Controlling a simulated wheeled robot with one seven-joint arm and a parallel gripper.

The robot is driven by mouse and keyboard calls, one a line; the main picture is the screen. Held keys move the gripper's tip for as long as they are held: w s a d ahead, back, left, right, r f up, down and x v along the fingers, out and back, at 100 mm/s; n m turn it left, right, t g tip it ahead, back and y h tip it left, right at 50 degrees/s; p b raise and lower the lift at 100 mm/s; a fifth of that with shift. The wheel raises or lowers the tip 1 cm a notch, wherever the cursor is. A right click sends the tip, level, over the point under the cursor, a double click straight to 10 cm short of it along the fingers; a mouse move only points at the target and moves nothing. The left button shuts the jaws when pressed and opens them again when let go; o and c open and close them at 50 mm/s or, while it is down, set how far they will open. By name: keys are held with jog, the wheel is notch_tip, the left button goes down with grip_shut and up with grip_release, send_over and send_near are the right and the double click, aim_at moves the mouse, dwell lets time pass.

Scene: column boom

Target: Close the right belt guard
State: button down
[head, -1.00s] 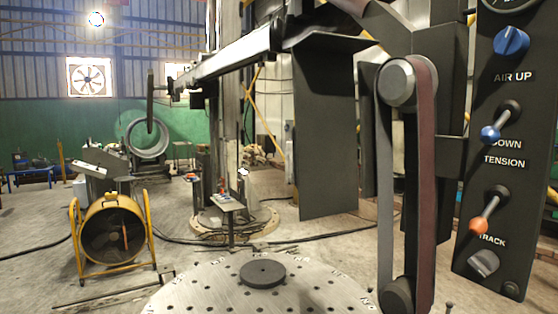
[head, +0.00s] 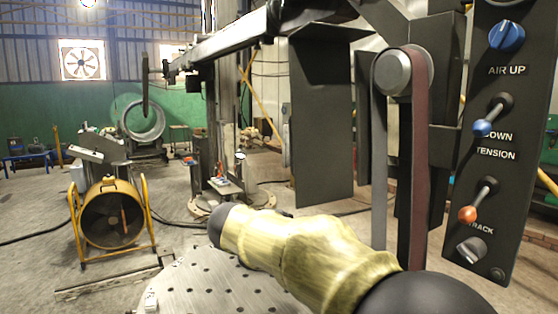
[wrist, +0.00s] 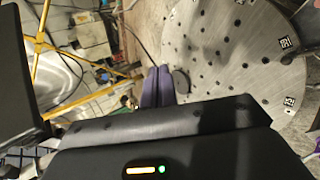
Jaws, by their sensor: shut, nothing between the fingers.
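A large dark grey guard panel (head: 322,125) hangs open in the head view, left of the upright belt (head: 420,150) and its upper wheel (head: 402,72). The belt's front is uncovered. A narrower dark plate stands between the panel and the belt. I cannot tell for certain which of these is the right guard. My gripper (wrist: 158,84) shows in the wrist view, with its fingers together and empty. It is above the floor beside the round table, apart from the guard panel. In the head view my arm crosses low in front of the belt and hides its lower end.
A perforated round table (head: 215,285) lies below, and a dark disc (wrist: 181,81) on it shows in the wrist view. A control panel (head: 505,150) with knobs and levers stands at the right. A yellow-framed drum fan (head: 112,215) is on the floor at left.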

jog(key=s+a+r+t+h, duration=0.1)
jog(key=a+r, duration=0.4)
jog(key=r, duration=0.5)
jog(key=s+a+r+t+h, duration=0.2)
jog(key=a+r+t, duration=0.2)
jog(key=r, duration=0.6)
jog(key=shift+a+r+t+p, duration=0.3)
jog(key=shift+a+p, duration=0.1)
jog(key=shift+a, duration=0.25)
jog(key=w+d+p, duration=0.4)
jog(key=w+d, duration=0.1)
jog(key=d, duration=0.2)
jog(key=shift+w+d, duration=0.15)
jog(key=shift+d, duration=0.2)
jog(key=shift+d+f, duration=0.1)
jog(key=shift+d, duration=0.05)
